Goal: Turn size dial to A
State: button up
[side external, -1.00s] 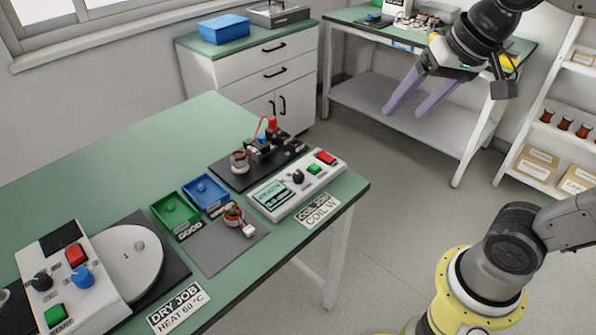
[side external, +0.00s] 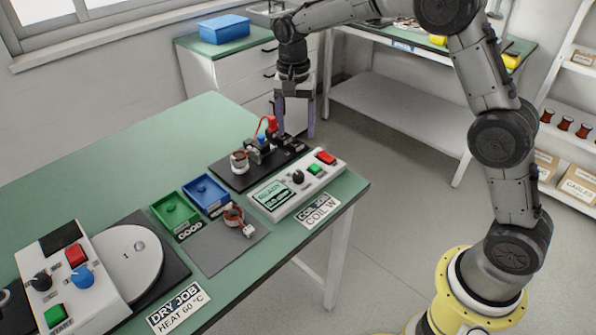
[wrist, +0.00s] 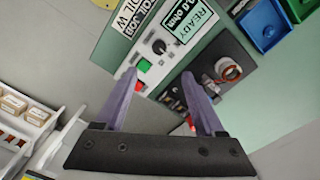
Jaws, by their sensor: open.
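The tester box (side external: 270,197) is white with a green screen, a black dial (side external: 298,177), a green button (side external: 314,169) and a red button (side external: 326,157). In the wrist view the black dial (wrist: 159,46) shows a light pointer mark. I cannot read any size lettering around it. The heater box (side external: 62,282) at the left has a black knob (side external: 41,280) and a blue knob (side external: 81,275).
The black plate (side external: 228,176) with the coil stator (side external: 240,161) and red and blue terminals stands close to my fingers. Green (side external: 176,210) and blue (side external: 206,193) trays and another stator (side external: 234,214) lie left of the tester. The table's far left is clear.

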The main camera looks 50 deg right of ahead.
aim_at(298, 175)
jog(key=f, duration=1.4)
jog(key=shift+s+d+f, duration=0.1)
jog(key=shift+s+d, duration=0.05)
jog(key=shift+s, duration=0.1)
grip_shut()
